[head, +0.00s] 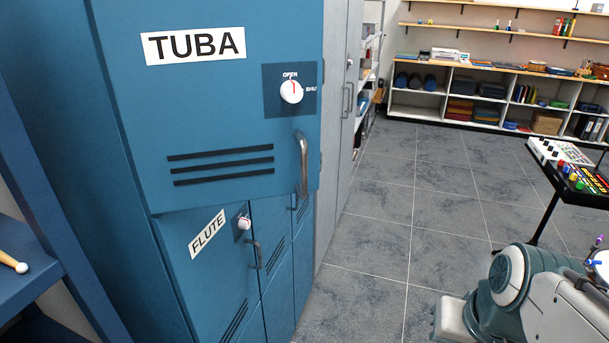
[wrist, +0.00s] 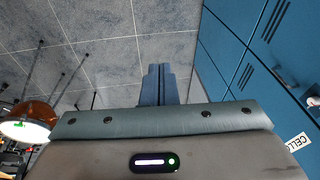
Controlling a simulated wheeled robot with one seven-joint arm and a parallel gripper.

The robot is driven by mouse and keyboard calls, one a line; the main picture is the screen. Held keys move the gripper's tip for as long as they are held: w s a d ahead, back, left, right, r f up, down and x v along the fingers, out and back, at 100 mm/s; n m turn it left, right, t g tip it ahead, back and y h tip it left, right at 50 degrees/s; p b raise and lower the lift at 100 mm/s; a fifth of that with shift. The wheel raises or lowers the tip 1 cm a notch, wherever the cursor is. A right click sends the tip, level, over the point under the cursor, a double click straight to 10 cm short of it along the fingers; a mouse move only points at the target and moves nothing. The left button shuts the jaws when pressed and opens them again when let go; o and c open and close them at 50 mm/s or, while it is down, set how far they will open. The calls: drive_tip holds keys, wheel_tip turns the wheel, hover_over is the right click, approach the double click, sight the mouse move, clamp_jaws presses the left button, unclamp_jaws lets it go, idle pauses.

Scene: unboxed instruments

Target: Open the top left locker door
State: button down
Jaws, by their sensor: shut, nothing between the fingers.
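The top left locker door (head: 215,110), blue and labelled TUBA, fills the upper left of the head view. Its face is angled differently from the FLUTE door (head: 200,265) below, so it looks swung partly out, with its handle edge at the right. Its white knob (head: 291,91) has the red mark up at OPEN. Its silver bar handle (head: 302,165) is below the knob. My gripper (wrist: 158,85) shows in the wrist view, fingers together and empty, over floor and apart from the blue locker fronts (wrist: 235,60). The fingers do not show in the head view.
Blue shelving (head: 40,250) stands at the left edge. Tall grey cabinets (head: 335,120) stand beyond the lockers. A black stand with coloured items (head: 580,180) is at the right. Tiled floor (head: 390,220) between is clear.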

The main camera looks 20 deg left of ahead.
drive_tip(key=w+a+r+g+y, duration=0.1)
drive_tip(key=a+g+y, duration=0.1)
drive_tip(key=a+y, duration=0.25)
drive_tip(key=y, duration=1.2)
approach(318, 182)
drive_tip(key=s+r, duration=0.2)
drive_tip(key=s, duration=0.1)
drive_tip(key=shift+g, duration=0.3)
drive_tip(key=a+p, duration=0.2)
drive_tip(key=a, duration=0.7)
drive_tip(key=shift+a+f, duration=0.1)
drive_tip(key=shift+a, duration=0.05)
